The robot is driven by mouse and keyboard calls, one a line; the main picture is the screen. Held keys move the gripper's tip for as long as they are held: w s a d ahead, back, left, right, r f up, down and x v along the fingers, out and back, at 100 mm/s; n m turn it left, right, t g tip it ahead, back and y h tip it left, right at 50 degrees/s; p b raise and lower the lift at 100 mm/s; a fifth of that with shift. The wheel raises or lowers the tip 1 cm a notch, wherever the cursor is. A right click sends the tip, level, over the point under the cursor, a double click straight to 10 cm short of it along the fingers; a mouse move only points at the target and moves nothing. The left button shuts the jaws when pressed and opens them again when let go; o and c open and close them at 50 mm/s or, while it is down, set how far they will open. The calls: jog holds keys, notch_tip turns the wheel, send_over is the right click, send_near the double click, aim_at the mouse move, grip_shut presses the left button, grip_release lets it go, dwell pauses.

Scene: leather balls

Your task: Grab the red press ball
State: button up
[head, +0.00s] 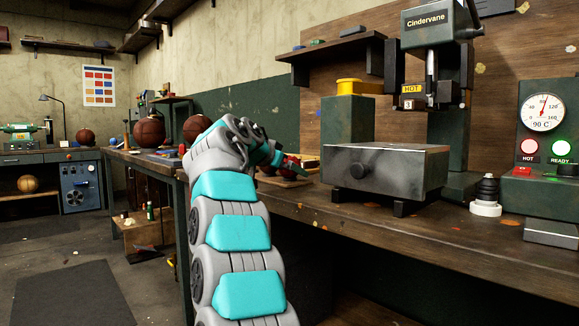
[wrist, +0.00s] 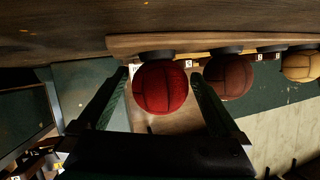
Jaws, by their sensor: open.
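In the wrist view, which looks turned upside down, a bright red ball (wrist: 160,89) with dark seams sits on a dark round holder on a wooden rack (wrist: 125,43). My gripper (wrist: 160,76) is open, with one dark green finger on each side of the red ball. Small gaps show between the fingers and the ball, and neither finger clearly touches it. In the head view my gripper (head: 288,164) is at the workbench, above a low wooden board (head: 296,183). Small red shapes there are mostly hidden by my wrist, and I cannot tell which ball they are.
A grey metal press box (head: 383,174) stands right of my gripper. Two brown balls (head: 149,132) (head: 197,128) lie on the bench further back.

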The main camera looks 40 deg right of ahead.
jog(key=shift+c, duration=0.2)
jog(key=c, duration=1.3)
jog(key=shift+r, duration=0.1)
